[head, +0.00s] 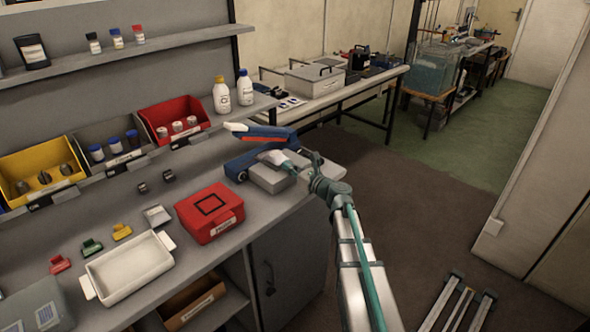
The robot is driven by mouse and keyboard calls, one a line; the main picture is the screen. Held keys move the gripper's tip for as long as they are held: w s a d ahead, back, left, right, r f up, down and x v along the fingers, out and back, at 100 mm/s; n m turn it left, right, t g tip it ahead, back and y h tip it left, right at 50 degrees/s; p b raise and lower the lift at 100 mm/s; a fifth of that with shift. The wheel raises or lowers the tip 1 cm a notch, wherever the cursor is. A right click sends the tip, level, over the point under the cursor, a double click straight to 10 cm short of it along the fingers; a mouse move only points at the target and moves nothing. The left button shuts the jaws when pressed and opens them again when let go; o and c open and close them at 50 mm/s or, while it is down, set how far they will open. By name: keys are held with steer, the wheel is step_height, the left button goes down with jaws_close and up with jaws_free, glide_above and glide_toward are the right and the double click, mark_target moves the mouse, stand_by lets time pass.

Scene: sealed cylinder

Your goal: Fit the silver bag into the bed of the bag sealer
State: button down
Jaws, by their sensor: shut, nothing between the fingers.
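The bag sealer (240,168) is a blue device at the right end of the bench, with its long blue and red arm (262,134) raised above its bed. A pale grey, box-like shape (268,179) sits right in front of it. My gripper (268,158) is shut and empty, low over the sealer and the grey shape, under the raised arm. The gripper and wrist hide part of the bed, and contact cannot be told.
A red case (210,213) stands left of the sealer. A white tray (128,268) and several small coloured items lie further left. Yellow, grey and red bins (186,133) line the raised ledge behind, with two white bottles (222,98). Open floor lies right of the bench.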

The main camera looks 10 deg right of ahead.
stand_by(0.3)
steer(key=shift+x, duration=1)
steer(key=shift+d, duration=0.1)
